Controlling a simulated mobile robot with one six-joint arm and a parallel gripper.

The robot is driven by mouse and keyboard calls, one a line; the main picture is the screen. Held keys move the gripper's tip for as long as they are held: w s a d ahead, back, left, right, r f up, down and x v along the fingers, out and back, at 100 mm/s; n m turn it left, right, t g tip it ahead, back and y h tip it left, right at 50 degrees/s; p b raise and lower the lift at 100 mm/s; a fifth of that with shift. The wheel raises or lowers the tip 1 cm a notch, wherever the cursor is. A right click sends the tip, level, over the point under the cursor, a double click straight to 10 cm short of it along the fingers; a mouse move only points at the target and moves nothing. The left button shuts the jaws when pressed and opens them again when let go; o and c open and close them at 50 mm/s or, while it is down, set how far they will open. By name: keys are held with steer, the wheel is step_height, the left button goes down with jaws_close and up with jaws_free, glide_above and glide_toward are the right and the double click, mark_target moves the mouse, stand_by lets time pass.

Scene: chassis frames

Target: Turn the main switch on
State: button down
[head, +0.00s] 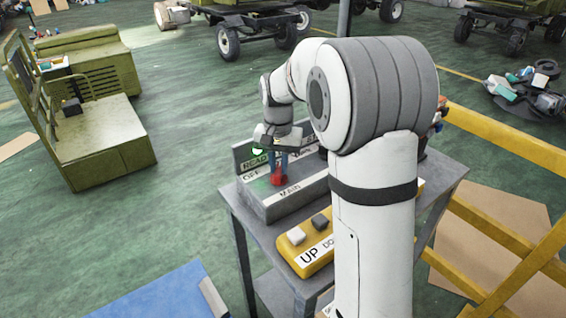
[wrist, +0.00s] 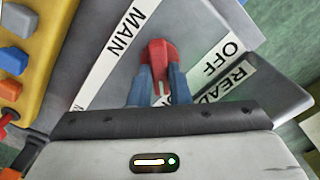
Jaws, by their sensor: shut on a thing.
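The main switch is a red handle (head: 277,178) on a grey box (head: 305,192) labelled MAIN, with OFF and READY labels on its back panel. The red handle also shows in the wrist view (wrist: 160,52), between the MAIN label (wrist: 124,35) and the OFF label (wrist: 220,60). My gripper (wrist: 160,80) has its two blue fingers shut on the handle, one on each side. In the head view my gripper (head: 280,160) reaches down onto it. A green light (head: 257,151) glows near READY. Part of the panel is hidden behind my arm.
A yellow control box (head: 310,258) with UP and other buttons stands in front of the grey box on a grey table (head: 450,178). Yellow railings (head: 500,235) stand to the right. A green bench (head: 100,140) is at left. Open floor lies between the bench and table.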

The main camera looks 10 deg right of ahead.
mark_target(279, 168)
steer(key=shift+w+r, duration=0.1)
steer(key=shift+w, duration=0.05)
steer(key=c, duration=1.5)
jaws_free()
steer(key=shift+w, duration=0.1)
steer(key=shift+c, duration=0.2)
steer(key=shift+o, duration=0.9)
step_height(279, 168, up, 8)
steer(key=shift+f, duration=0.25)
